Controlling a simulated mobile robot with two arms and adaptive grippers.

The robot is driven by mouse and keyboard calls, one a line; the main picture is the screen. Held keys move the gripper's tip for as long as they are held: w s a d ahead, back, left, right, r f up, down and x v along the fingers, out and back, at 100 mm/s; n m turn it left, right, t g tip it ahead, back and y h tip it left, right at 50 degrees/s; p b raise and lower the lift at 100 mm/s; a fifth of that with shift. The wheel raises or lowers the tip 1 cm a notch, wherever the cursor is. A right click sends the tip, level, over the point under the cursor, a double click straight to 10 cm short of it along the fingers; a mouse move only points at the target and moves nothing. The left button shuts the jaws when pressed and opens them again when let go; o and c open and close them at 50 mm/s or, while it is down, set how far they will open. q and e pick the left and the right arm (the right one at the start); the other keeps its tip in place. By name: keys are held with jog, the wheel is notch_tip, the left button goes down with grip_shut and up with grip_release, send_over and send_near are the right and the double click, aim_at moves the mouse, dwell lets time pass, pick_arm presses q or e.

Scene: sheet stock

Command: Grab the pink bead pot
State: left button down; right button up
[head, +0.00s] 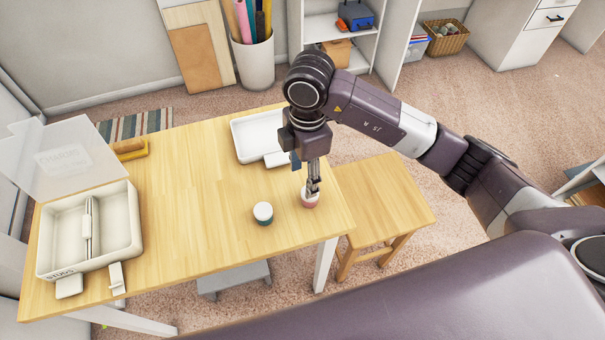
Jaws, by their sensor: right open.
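The pink bead pot (309,202) is a small round pot with a pink side, near the right edge of the wooden table (190,206). My right gripper (312,188) points down right over it, with its fingertips at the pot's top. The fingers partly hide the pot's top, and I cannot tell whether they touch it. The gripper is open. My left gripper is not in view.
A dark green pot with a pale lid (263,212) stands left of the pink one. A white tray (240,142) lies behind. An open white box (50,248) with a clear lid is at the left. A wooden stool (395,205) stands beside the table. The table's middle is clear.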

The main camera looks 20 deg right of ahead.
jog(key=shift+w+d+f, duration=0.1)
jog(key=shift+w+d, duration=0.15)
jog(key=shift+d, duration=0.25)
jog(key=shift+s+f+h, duration=0.25)
jog(key=shift+h, duration=0.05)
jog(key=shift+s+f+p, duration=0.65)
jog(key=shift+s+p, duration=0.05)
jog(key=shift+s+d+f+p, duration=0.1)
jog(key=shift+d+f+p, duration=0.1)
jog(key=shift+f+p, duration=0.85)
jog(key=f, duration=0.2)
jog(key=shift+w+f, duration=0.2)
jog(key=shift+f, duration=0.35)
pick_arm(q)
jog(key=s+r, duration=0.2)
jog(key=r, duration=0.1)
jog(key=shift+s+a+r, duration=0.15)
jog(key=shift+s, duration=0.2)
pick_arm(e)
jog(key=c, duration=1.1)
jog(key=shift+a+r, duration=0.1)
jog(key=shift+c, duration=0.2)
